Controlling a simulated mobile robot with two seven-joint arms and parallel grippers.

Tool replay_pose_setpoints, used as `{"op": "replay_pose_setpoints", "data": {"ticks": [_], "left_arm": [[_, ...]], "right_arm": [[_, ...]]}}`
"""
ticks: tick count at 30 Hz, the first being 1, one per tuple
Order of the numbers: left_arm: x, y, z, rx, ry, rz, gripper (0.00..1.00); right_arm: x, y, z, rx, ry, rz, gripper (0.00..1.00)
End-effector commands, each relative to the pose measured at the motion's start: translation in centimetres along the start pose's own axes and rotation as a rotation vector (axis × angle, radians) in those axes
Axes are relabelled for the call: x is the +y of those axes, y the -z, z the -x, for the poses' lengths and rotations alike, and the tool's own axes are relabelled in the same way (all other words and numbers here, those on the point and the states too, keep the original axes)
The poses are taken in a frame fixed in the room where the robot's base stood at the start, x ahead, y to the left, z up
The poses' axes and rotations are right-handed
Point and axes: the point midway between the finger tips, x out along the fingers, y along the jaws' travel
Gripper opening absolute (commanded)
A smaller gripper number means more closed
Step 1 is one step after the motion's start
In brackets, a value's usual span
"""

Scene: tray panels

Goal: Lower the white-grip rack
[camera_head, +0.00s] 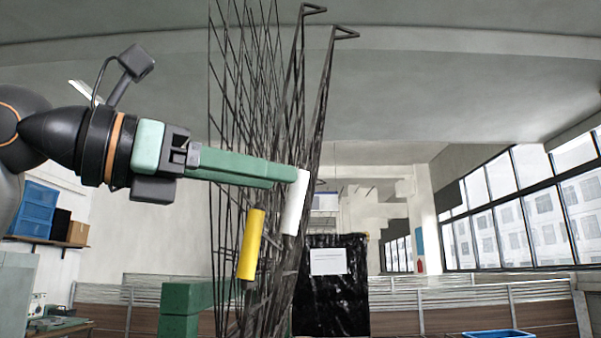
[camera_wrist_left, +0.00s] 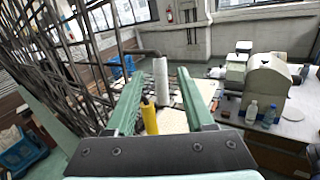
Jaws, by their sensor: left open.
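The white grip (camera_head: 296,203) is a tilted white cylinder on the upright, dark wire rack (camera_head: 312,110). My left gripper (camera_head: 288,175) comes in from the left, its green fingers level with the upper part of this grip. In the left wrist view the white grip (camera_wrist_left: 161,80) shows between the fingertips of my open left gripper (camera_wrist_left: 160,78), with gaps on both sides. I cannot tell whether a finger touches it. A yellow grip (camera_head: 251,244) sits lower and left; it also shows in the wrist view (camera_wrist_left: 149,117). My right gripper is not in view.
More dark wire mesh (camera_head: 228,110) stands beside and behind the grips. Green blocks (camera_head: 185,297) are at the lower left of the rack. A black-wrapped object (camera_head: 330,305) with a white label stands behind. Open room lies to the right, before the windows.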

Motion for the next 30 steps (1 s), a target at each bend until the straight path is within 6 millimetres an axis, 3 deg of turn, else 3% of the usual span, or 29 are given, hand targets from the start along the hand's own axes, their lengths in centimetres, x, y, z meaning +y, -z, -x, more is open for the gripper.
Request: {"op": "replay_pose_setpoints", "data": {"ticks": [3,9,20,30], "left_arm": [[-0.1,-0.2,-2.4,0.002,0.003,0.000,0.53],[-0.1,-0.1,-4.6,0.000,0.003,0.001,0.53],[0.0,0.0,-5.2,-0.001,0.001,-0.001,0.53],[0.0,0.0,-5.2,-0.001,0.001,0.000,0.17]], "right_arm": [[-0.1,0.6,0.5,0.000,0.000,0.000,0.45],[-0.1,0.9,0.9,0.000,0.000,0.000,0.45],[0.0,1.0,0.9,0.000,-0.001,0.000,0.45],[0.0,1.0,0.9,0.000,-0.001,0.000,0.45]]}}
